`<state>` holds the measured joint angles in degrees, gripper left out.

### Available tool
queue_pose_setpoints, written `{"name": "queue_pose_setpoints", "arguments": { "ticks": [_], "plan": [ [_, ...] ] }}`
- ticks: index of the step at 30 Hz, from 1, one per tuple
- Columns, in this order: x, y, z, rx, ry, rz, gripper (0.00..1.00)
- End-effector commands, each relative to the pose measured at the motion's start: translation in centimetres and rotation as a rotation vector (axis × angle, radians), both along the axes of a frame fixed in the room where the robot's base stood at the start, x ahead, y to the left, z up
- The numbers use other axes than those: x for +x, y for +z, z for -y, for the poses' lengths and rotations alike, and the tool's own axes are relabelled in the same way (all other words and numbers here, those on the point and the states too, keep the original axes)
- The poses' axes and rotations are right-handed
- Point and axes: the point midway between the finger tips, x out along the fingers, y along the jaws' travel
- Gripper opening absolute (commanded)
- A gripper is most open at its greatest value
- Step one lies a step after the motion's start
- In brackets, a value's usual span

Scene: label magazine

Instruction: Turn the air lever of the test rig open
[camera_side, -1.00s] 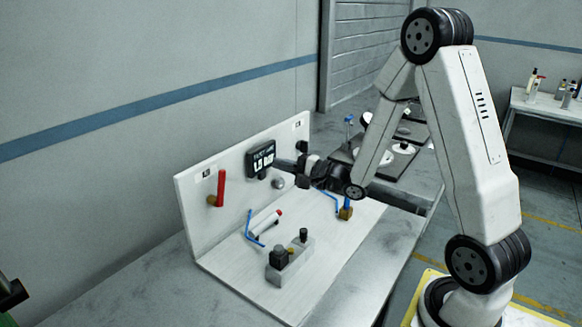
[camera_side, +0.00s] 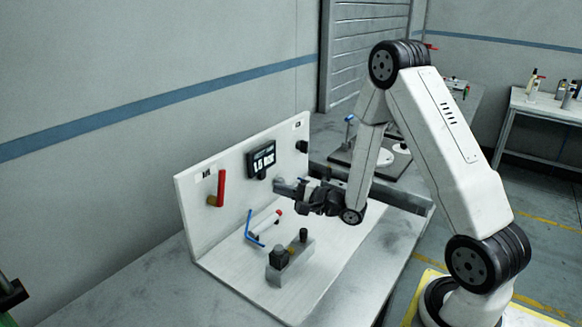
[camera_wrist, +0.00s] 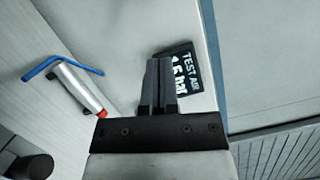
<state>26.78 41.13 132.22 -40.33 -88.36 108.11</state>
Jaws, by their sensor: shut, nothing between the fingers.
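The test rig's white back panel (camera_side: 192,188) stands upright on a pale base plate (camera_side: 225,262). A red lever (camera_side: 221,187) on a brass fitting (camera_side: 211,200) sits at the panel's left and points upward. A dark display (camera_side: 261,160) is to its right; in the wrist view the display (camera_wrist: 190,72) reads "TEST AIR" and about 1.6 bar, partly covered by my fingers. My gripper (camera_side: 277,187) is shut and empty, in front of the panel below the display, to the right of the red lever and apart from it. It also shows in the wrist view (camera_wrist: 159,62).
A grey block with black knobs (camera_side: 290,262) stands in front. The space before the red lever is clear.

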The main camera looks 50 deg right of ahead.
Motion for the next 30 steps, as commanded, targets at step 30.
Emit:
{"name": "queue_pose_setpoints", "arguments": {
  "ticks": [30],
  "plan": [
    [9.6, 1.1, -4.2, 0.000, 0.003, 0.000, 0.00]
  ]
}}
